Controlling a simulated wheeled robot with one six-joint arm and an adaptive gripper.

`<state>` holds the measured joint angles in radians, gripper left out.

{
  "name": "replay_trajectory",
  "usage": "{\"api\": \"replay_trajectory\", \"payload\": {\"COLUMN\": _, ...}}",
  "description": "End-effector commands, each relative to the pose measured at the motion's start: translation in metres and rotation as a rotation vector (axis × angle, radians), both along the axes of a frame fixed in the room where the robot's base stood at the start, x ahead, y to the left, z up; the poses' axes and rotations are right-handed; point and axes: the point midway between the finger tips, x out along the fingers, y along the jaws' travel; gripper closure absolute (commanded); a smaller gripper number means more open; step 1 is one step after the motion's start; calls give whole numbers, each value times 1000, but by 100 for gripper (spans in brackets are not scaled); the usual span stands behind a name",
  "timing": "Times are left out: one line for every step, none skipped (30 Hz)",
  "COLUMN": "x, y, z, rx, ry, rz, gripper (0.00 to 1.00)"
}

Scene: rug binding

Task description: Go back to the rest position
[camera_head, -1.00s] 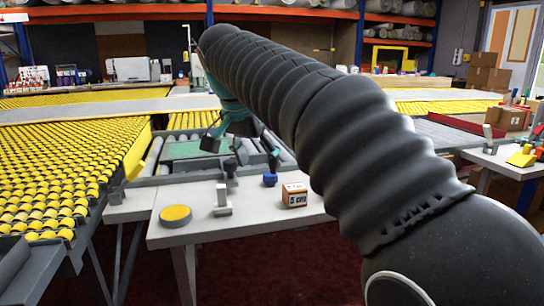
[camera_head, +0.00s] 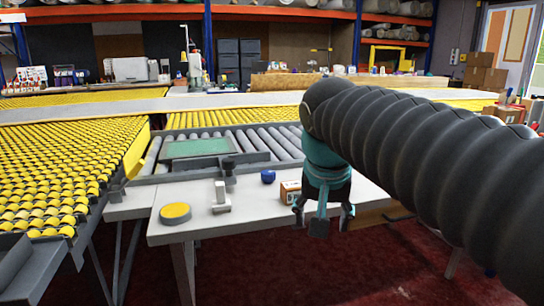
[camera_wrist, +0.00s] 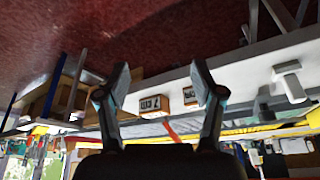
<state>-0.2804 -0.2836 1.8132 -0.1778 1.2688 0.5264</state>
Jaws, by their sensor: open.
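My gripper (camera_head: 324,224) hangs from my dark, ribbed arm at the right end of the light work table (camera_head: 240,222) in the head view. Its jaws are spread apart and pointing down, with nothing between the tips. In the wrist view my gripper (camera_wrist: 161,85) also shows open fingers, with the picture turned upside down. A small box with printed sides (camera_wrist: 155,104) lies beyond the fingers there, apart from them. In the head view a small wooden box (camera_head: 289,190) sits just left of my gripper and is partly hidden by it.
The table also bears a yellow-topped disc (camera_head: 175,212), a pale upright piece (camera_head: 221,198) and a small blue item (camera_head: 268,177). Behind is a roller conveyor with a green board (camera_head: 196,148). Yellow rollers (camera_head: 60,180) fill the left. Dark red floor (camera_head: 310,270) lies open in front.

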Motion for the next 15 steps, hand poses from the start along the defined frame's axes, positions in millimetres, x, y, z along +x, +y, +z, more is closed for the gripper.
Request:
{"api": "replay_trajectory", "payload": {"x": -16, "y": -12, "z": -12, "rx": 2, "ry": -7, "rz": 18, "gripper": 33}}
{"api": "replay_trajectory", "payload": {"x": -25, "y": -18, "z": -20, "rx": 2, "ry": -11, "rz": 34, "gripper": 33}}
{"api": "replay_trajectory", "payload": {"x": -36, "y": -25, "z": -31, "rx": 3, "ry": -17, "rz": 54, "gripper": 33}}
{"api": "replay_trajectory", "payload": {"x": -45, "y": -30, "z": -39, "rx": 3, "ry": -22, "rz": 70, "gripper": 33}}
{"api": "replay_trajectory", "payload": {"x": -53, "y": -35, "z": -48, "rx": 3, "ry": -28, "rz": 84, "gripper": 33}}
{"api": "replay_trajectory", "payload": {"x": -65, "y": -41, "z": -60, "rx": 2, "ry": -37, "rz": 103, "gripper": 33}}
{"api": "replay_trajectory", "payload": {"x": -73, "y": -45, "z": -69, "rx": 1, "ry": -44, "rz": 116, "gripper": 33}}
{"api": "replay_trajectory", "payload": {"x": -81, "y": -48, "z": -78, "rx": -1, "ry": -50, "rz": 129, "gripper": 33}}
{"api": "replay_trajectory", "payload": {"x": -91, "y": -53, "z": -90, "rx": -3, "ry": -58, "rz": 144, "gripper": 33}}
{"api": "replay_trajectory", "payload": {"x": -98, "y": -55, "z": -98, "rx": -6, "ry": -66, "rz": 156, "gripper": 33}}
{"api": "replay_trajectory", "payload": {"x": -105, "y": -58, "z": -106, "rx": -8, "ry": -71, "rz": 165, "gripper": 33}}
{"api": "replay_trajectory", "payload": {"x": -113, "y": -60, "z": -117, "rx": -10, "ry": -78, "rz": 178, "gripper": 33}}
{"api": "replay_trajectory", "payload": {"x": -118, "y": -62, "z": -124, "rx": -13, "ry": -84, "rz": 185, "gripper": 33}}
{"api": "replay_trajectory", "payload": {"x": -123, "y": -63, "z": -130, "rx": -16, "ry": -88, "rz": 192, "gripper": 33}}
{"api": "replay_trajectory", "payload": {"x": -128, "y": -65, "z": -137, "rx": -18, "ry": -94, "rz": 199, "gripper": 33}}
